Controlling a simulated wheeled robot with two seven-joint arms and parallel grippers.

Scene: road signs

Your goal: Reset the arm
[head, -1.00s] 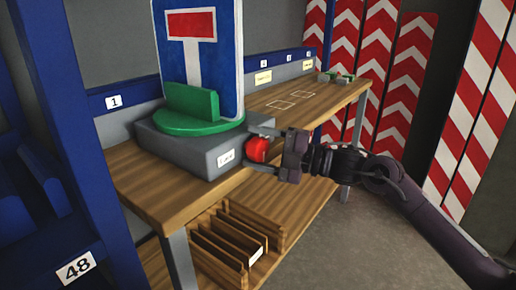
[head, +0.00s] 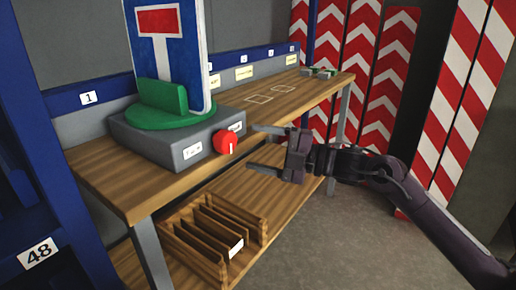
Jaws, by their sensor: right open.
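My right gripper (head: 262,148) is open and empty, in front of the bench at the middle of the head view. Its fingers point left toward a red knob (head: 225,142) on the front of a grey box (head: 150,143). A gap shows between the fingertips and the knob. The knob carries a white mark near its bottom. On the box stands a green round base (head: 172,115) holding a blue sign (head: 182,60) with a white T and red bar. My left gripper is not in view.
The wooden bench (head: 115,190) has outlined squares on its top and small green-and-grey items (head: 318,72) at its far end. A slotted wooden rack (head: 205,240) sits on the lower shelf. Red-and-white striped panels (head: 390,80) stand behind. Grey floor (head: 310,235) is clear at right.

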